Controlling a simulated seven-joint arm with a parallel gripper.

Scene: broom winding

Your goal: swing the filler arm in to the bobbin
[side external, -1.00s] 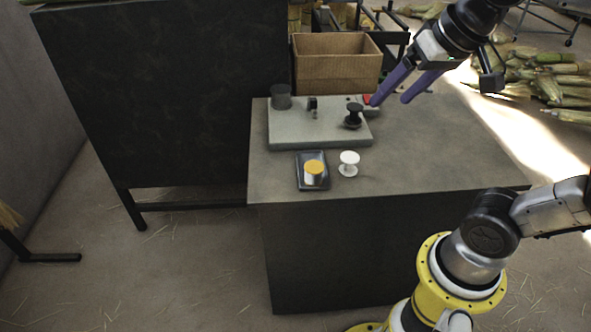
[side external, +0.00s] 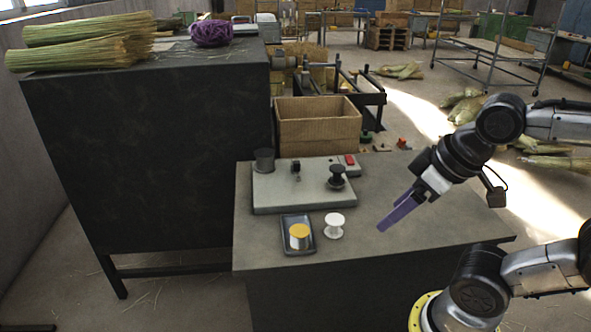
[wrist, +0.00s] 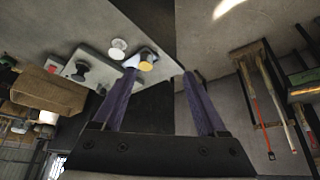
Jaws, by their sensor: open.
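A grey base plate (side external: 270,198) lies on the table. A black spool, which looks like the bobbin (side external: 337,178), stands at its right; it also shows in the wrist view (wrist: 80,70). A small black upright piece (side external: 296,168) stands mid-plate, apart from the spool; I cannot tell if it is the filler arm. A dark cup (side external: 263,160) is at the plate's left, a red switch (side external: 350,160) at its back right. My gripper (side external: 394,212) is open and empty, right of the plate and apart from it. Its purple fingers are spread in the wrist view (wrist: 160,78).
A white spool (side external: 334,226) and a tray (side external: 284,222) with a yellow-topped cylinder (side external: 299,236) are in front of the plate. A cardboard box (side external: 318,128) is behind it. A tall dark cabinet (side external: 150,150) is at left. The table's right side (side external: 440,225) is clear.

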